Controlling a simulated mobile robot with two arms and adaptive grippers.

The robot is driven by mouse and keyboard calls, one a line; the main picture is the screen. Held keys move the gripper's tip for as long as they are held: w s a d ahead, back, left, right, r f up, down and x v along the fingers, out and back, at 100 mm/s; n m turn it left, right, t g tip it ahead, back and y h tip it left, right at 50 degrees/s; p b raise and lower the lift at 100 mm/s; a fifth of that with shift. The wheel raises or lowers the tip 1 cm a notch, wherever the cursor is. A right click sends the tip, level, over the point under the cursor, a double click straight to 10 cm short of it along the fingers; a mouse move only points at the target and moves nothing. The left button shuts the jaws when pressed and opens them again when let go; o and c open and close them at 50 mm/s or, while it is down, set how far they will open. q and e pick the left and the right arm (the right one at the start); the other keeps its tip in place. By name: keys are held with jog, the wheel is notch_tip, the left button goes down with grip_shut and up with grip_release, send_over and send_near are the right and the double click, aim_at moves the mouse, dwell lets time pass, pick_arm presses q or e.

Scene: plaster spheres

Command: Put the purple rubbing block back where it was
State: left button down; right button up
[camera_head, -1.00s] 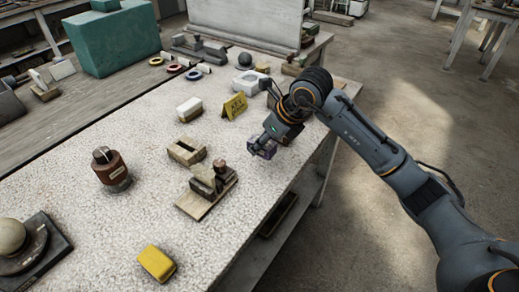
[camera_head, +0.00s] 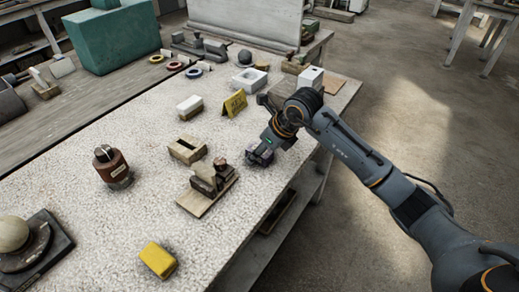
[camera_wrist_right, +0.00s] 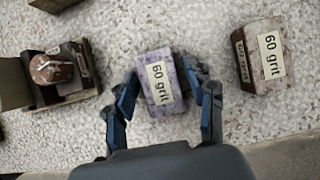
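The purple rubbing block (camera_wrist_right: 158,84), with a "60 grit" label, is between the fingers of my right gripper (camera_wrist_right: 160,74) in the right wrist view. The fingers are closed in against its two sides and appear to grip it. In the head view my right gripper (camera_head: 260,156) is low at the right edge of the speckled table (camera_head: 225,215) and hides most of the block. I cannot tell whether the block touches the tabletop. My left gripper is not in view.
A brown-red "60 grit" block (camera_wrist_right: 262,55) lies right of the purple one in the wrist view. A wooden tool with a brown knob (camera_head: 208,183) stands close by.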

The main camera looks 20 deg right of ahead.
jog(key=shift+r, duration=0.2)
jog(key=shift+s+d+r, duration=0.1)
jog(key=shift+r, duration=0.15)
jog(key=v, duration=1.1)
jog(key=shift+r, duration=0.1)
jog(key=shift+d, duration=0.1)
